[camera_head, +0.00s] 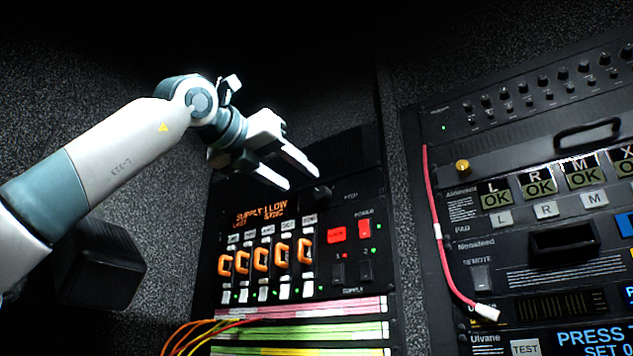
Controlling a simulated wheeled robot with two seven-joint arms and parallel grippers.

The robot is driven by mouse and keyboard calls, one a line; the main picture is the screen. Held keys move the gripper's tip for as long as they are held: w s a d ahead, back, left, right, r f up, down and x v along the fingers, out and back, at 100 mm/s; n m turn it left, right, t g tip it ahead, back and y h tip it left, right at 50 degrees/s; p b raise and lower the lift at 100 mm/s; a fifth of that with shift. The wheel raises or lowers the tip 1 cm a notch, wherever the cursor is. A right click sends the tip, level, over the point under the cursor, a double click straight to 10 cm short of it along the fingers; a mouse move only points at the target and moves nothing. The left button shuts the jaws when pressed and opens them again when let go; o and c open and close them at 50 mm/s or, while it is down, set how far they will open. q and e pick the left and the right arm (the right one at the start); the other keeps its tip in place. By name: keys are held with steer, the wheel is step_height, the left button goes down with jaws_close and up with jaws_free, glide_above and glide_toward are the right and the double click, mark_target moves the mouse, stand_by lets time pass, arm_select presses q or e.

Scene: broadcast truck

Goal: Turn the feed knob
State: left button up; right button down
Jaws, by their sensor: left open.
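A small black knob (321,193) sits at the upper right of the rack panel (377,222), beside a small label too blurred to read surely; it looks like the feed knob. My left gripper (303,180) reaches in from the upper left, open, with its two fingers apart and pointing down to the right. Its fingertips show just above and left of the knob, and nothing is between them. I cannot tell whether a fingertip touches the knob. My right gripper is not in view.
Below the knob are a lit red button (336,235), a red power switch (364,229) and several orange-handled switches (261,258). A red cable (436,232) hangs along the right rack. A yellow knob (462,166) and rows of small knobs sit there.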

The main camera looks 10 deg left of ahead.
mark_target(319, 193)
arm_select(q)
steer(key=p+x, duration=0.4)
steer(key=x, duration=0.4)
steer(key=shift+s+r, duration=0.1)
steer(key=shift+w+d, duration=0.15)
steer(key=shift+w, duration=0.2)
steer(key=c, duration=1)
steer(key=shift+c, duration=0.2)
